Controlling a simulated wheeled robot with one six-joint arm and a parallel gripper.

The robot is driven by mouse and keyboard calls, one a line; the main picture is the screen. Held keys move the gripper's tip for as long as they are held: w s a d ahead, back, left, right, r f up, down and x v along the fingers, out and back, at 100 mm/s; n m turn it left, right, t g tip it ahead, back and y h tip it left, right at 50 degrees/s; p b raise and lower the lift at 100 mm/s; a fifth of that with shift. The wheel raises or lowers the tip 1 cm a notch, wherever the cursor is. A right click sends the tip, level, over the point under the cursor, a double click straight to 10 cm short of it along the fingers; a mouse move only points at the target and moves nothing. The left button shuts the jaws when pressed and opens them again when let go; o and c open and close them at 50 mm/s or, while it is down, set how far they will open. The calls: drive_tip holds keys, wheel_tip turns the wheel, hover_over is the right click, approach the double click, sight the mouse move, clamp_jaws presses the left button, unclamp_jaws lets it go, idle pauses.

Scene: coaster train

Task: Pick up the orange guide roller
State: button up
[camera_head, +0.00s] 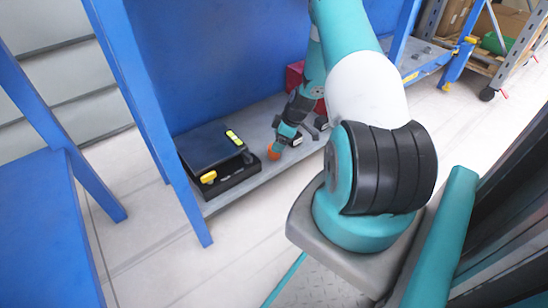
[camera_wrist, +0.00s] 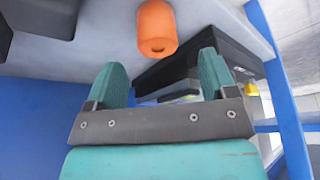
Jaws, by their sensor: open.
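The orange guide roller (camera_head: 273,151) stands on the grey lower shelf (camera_head: 226,190) of a blue rack, just right of a black case. In the wrist view the roller (camera_wrist: 157,28) is a short orange cylinder with a small dark hole in its near end. My gripper (camera_head: 283,142) is close beside the roller in the head view. In the wrist view its two teal fingers are apart, with nothing between them, and the roller is beyond the fingertips (camera_wrist: 162,72), roughly in line with the gap. I see no contact.
The black case (camera_head: 228,178), with yellow parts, sits close left of the roller and shows behind the right finger in the wrist view (camera_wrist: 240,55). A dark red box (camera_head: 294,76) stands behind my arm. A blue rack post (camera_head: 168,140) rises at the shelf's left front.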

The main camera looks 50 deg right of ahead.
drive_tip(key=b+x, duration=0.4)
drive_tip(key=x, duration=0.3)
drive_tip(key=shift+d, duration=0.15)
drive_tip(key=shift+r, duration=0.1)
drive_tip(key=c, duration=1.1)
drive_tip(key=shift+r, duration=0.15)
